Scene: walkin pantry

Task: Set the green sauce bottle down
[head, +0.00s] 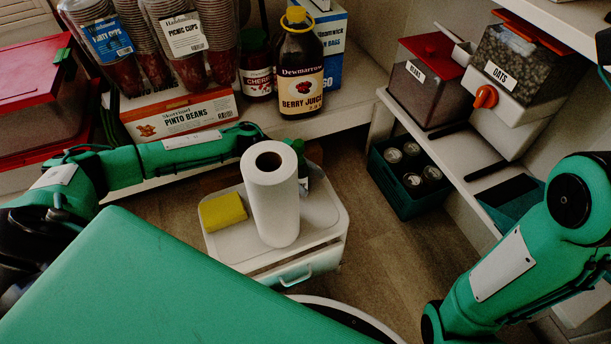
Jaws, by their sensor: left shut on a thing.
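The green sauce bottle (303,168) is mostly hidden behind a white paper towel roll (272,205); a strip of its green side shows to the right of the roll. My left arm reaches in from the left, and my left gripper (292,147) is behind the top of the roll, shut on the bottle. Its fingers are largely hidden. The bottle is at the back of the white cart top (325,222); I cannot tell whether its base touches the surface. My right arm is at the right, with its gripper out of view.
A yellow sponge (223,211) lies left of the roll. Behind, a shelf holds berry juice (301,70), a cherry jar (257,72), pinto beans (180,117) and stacked cups (180,45). A green crate of jars (405,180) and bulk dispensers (515,75) are at right. The cart's front right is bare.

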